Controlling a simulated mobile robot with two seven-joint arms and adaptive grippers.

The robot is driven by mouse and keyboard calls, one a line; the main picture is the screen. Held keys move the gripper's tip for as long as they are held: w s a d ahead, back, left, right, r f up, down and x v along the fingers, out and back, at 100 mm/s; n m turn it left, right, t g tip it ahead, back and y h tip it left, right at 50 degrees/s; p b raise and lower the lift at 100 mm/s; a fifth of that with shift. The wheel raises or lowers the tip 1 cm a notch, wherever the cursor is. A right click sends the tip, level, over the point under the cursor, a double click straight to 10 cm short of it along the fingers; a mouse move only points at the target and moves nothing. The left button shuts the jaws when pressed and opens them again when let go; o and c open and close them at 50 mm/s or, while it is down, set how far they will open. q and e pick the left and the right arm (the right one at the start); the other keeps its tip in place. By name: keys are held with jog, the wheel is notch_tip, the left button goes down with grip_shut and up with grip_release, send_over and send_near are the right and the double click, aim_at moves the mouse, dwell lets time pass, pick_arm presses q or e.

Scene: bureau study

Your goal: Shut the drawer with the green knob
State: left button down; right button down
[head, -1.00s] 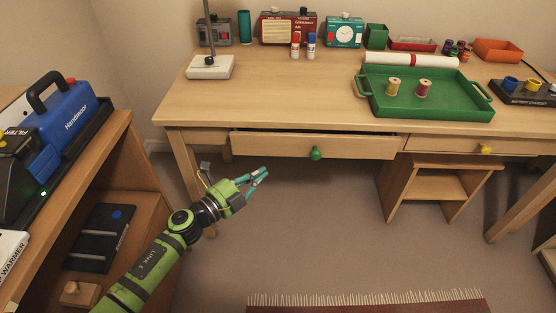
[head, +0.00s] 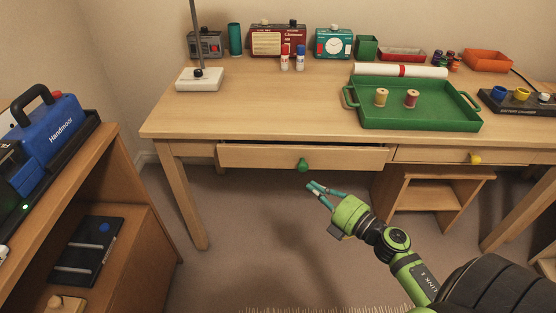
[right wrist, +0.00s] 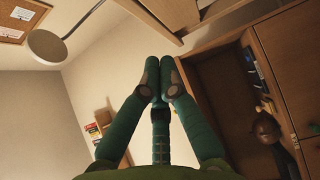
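The drawer with the green knob (head: 240,156) is under the desk top at the left. It stands slightly out, with a dark gap above its front. Its green knob (head: 302,165) is at the middle of the front. My right gripper (head: 311,187) is below and slightly right of the knob in the head view, apart from it, pointing up and left. Its teal fingers come together at the tips with nothing between them. In the right wrist view the fingertips (right wrist: 160,62) also meet, empty. My left gripper is out of view.
A second drawer with a yellow knob (head: 475,158) looks flush, to the right. A wooden stool (head: 430,190) stands under it. A green tray (head: 420,117) with two spools is on the desk (head: 260,105). A low shelf (head: 140,230) is at the left. Floor before the drawer is clear.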

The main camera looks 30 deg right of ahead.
aim_at(299, 152)
jog(key=x, duration=0.3)
jog(key=d+x, duration=0.1)
jog(key=x, duration=0.3)
jog(key=d+x, duration=0.1)
jog(key=x, duration=0.3)
jog(key=shift+w+d, duration=0.1)
jog(key=shift+w, duration=0.35)
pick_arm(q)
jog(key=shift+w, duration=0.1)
pick_arm(e)
jog(key=shift+w+d, duration=0.3)
jog(key=shift+w, duration=0.15)
jog(key=shift+w+d+b, duration=0.1)
jog(key=shift+w+b, duration=0.1)
jog(key=shift+b, duration=0.15)
jog(key=w+d+b, duration=0.1)
jog(key=w, duration=0.1)
jog(key=w+d, duration=0.1)
jog(key=w, duration=0.1)
jog(key=shift+d+f+b, duration=0.1)
jog(key=shift+d+b, duration=0.15)
jog(key=shift+b, duration=0.15)
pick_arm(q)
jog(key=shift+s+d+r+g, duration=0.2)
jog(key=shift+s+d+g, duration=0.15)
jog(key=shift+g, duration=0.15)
pick_arm(e)
jog(key=shift+d+r, duration=0.1)
jog(key=shift+r, duration=0.15)
